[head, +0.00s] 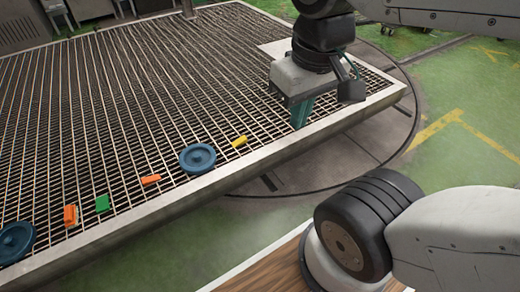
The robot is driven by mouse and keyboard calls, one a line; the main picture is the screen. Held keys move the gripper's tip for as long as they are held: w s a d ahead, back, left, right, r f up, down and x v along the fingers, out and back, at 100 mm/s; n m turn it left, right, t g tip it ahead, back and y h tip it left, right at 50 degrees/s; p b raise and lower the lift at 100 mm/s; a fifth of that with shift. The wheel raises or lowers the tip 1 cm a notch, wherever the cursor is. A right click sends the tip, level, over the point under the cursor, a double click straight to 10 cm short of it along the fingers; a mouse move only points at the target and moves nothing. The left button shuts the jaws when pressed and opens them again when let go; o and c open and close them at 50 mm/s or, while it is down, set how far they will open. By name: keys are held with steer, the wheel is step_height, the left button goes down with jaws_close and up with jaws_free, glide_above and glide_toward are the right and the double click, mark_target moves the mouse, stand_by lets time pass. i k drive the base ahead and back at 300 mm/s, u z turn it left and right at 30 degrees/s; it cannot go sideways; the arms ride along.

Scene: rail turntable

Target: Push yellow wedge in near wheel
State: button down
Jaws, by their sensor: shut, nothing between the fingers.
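A small yellow wedge (240,141) lies on the metal grating near its front edge. A blue wheel (198,158) lies flat just left of it, with a small gap between them. A second blue wheel (15,241) lies at the lower left, partly cut off by the picture edge. My gripper (300,118) points down over the grating, to the right of the yellow wedge and apart from it. Its teal fingers are shut and hold nothing. Whether the fingertips touch the grating cannot be told.
An orange block (151,179), a green block (102,203) and another orange block (70,215) lie between the two wheels. The grating has a raised pale metal rim (200,187) along its front. The grating behind these things is clear.

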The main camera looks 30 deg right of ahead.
mark_target(243, 140)
steer(key=z, duration=0.05)
steer(key=k, duration=0.5)
steer(key=u, duration=0.9)
steer(key=i, duration=1.45)
steer(key=z, duration=0.95)
steer(key=i, duration=0.55)
steer(key=z, duration=0.55)
